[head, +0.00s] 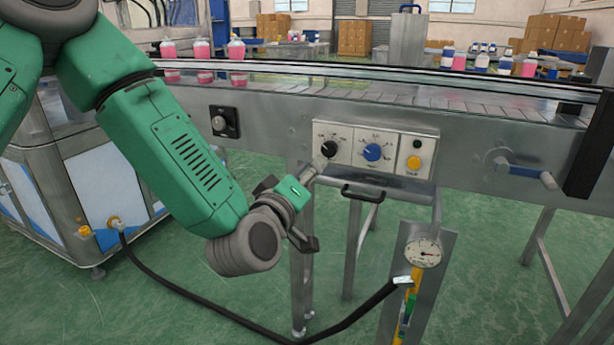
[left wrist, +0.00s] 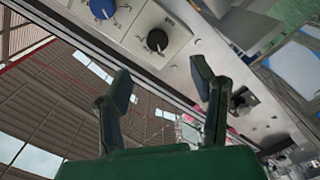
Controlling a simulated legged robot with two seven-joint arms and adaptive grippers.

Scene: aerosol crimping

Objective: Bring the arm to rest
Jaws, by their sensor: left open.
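My left arm comes in from the left of the head view, its green links bent down in front of the conveyor. My left gripper (head: 295,203) hangs in front of and below the control panel (head: 345,150). In the left wrist view its two dark fingers (left wrist: 161,82) are spread apart with nothing between them. The panel's black knob (head: 329,149) is just above and right of the gripper in the head view. It also shows beyond the fingertips in the wrist view (left wrist: 157,41), apart from them. My right gripper is not in view.
The panel also has a blue knob (head: 373,152) and a yellow button (head: 414,162). A black handle (head: 362,193) sticks out below it. Pink bottles (head: 202,48) stand behind the conveyor's edge.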

